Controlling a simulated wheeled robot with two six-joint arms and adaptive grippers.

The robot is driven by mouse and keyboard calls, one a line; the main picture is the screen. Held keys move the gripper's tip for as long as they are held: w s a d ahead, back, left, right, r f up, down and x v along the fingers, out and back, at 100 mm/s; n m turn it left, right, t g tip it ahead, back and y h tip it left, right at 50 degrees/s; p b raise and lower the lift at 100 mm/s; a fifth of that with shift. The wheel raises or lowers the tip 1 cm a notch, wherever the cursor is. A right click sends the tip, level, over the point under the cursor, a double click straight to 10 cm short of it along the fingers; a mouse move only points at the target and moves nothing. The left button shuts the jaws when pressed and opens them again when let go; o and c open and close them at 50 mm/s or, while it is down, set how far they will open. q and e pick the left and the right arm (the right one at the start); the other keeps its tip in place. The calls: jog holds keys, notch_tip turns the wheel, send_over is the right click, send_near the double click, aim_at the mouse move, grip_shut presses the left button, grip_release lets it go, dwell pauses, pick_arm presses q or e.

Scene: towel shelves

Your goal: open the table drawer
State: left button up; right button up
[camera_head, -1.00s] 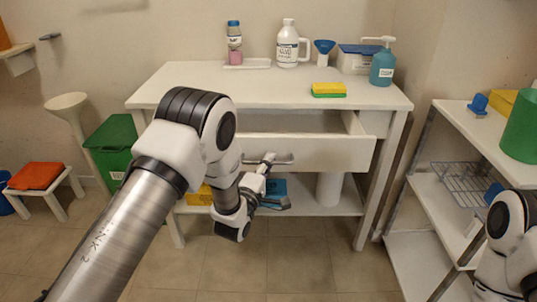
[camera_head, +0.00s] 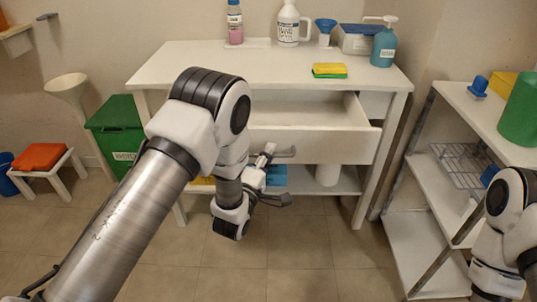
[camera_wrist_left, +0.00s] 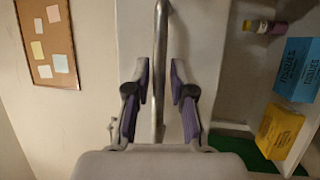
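The white table (camera_head: 210,65) has its drawer (camera_head: 335,146) pulled out, with a gap behind the drawer front that shows the inside. The drawer's grey bar handle (camera_head: 285,153) is on its front, partly hidden by my left gripper (camera_head: 277,176). In the left wrist view the handle (camera_wrist_left: 160,40) runs as a bar between the two fingers of my left gripper (camera_wrist_left: 160,82). The fingers stand apart, with a gap on each side of the bar. My right arm shows at the right edge; its gripper is out of view.
Bottles, a soap pump (camera_head: 383,45) and a sponge (camera_head: 329,70) stand on the table top. A green bin (camera_head: 117,135) and a small stool (camera_head: 45,175) are at the left. A white shelf rack (camera_head: 425,210) is at the right. The floor before the table is clear.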

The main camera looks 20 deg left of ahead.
pick_arm(q)
jog(key=d+v, duration=0.1)
jog(key=v, duration=0.6)
jog(key=shift+s+a, duration=0.25)
jog(key=shift+a, duration=0.3)
jog(key=s+a+f+m+g+y, duration=0.1)
jog(key=s+a+f+m+g, duration=0.25)
jog(key=s+f+g, duration=0.6)
jog(key=s+a+f+m+g+y, duration=0.1)
jog(key=s+a+f+m+g, duration=0.3)
jog(key=s+f, duration=0.95)
jog(key=s+d+f+m+g, duration=0.2)
jog(key=s+f+m+g, duration=0.1)
jog(key=s+m+g, duration=0.5)
notch_tip(320, 180, up, 21)
jog(key=t+p, duration=0.1)
jog(key=p, duration=2)
jog(key=shift+s+t, duration=0.2)
jog(key=shift+t, duration=0.15)
